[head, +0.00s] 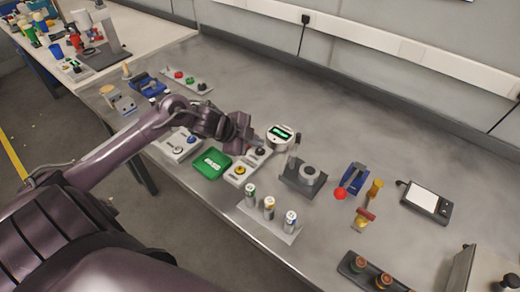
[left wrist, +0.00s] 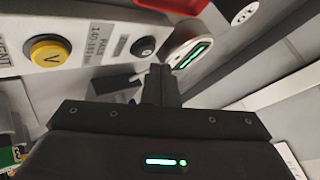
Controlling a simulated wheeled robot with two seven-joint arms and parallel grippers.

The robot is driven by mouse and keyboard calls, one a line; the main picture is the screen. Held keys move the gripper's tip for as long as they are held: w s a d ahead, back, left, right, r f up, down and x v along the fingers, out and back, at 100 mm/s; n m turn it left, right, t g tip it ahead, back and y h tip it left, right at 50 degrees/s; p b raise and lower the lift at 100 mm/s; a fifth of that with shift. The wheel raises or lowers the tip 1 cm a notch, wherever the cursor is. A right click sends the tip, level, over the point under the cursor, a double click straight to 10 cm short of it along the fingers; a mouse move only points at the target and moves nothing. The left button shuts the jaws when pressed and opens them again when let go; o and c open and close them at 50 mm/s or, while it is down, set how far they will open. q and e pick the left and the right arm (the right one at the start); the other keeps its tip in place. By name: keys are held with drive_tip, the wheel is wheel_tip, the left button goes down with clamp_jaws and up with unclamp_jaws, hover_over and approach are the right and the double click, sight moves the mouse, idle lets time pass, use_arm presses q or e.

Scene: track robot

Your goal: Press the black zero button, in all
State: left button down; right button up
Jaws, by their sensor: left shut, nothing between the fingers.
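The black button (head: 260,151) sits on a light box (head: 249,162) with a yellow button (head: 240,170) at its near end. In the left wrist view the black button (left wrist: 143,46) has a small pale mark, and the yellow button (left wrist: 48,50) is marked V. A round gauge (head: 281,134) with a green-lit display stands just beyond; it also shows in the left wrist view (left wrist: 187,52). My left gripper (head: 245,142) is shut and empty, close to the black button. Its fingertips (left wrist: 161,72) appear beside the button; contact cannot be told. My right gripper is not in view.
A green case (head: 212,163) lies left of the box. A battery stand (head: 266,220) is in front, and a grey fixture (head: 302,178) is to the right. A scale (head: 427,198) lies farther right. The bench's back middle is clear.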

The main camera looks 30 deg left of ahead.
sight(256, 151)
use_arm(q)
drive_tip(key=shift+f, duration=0.1)
idle(0.5)
drive_tip(key=shift+f, duration=0.35)
drive_tip(key=shift+f, duration=0.4)
idle(0.7)
drive_tip(key=shift+r+p, duration=0.7)
drive_tip(key=shift+r, duration=0.1)
drive_tip(key=shift+r, duration=0.1)
wheel_tip(256, 151, up, 5)
drive_tip(key=p, duration=0.5)
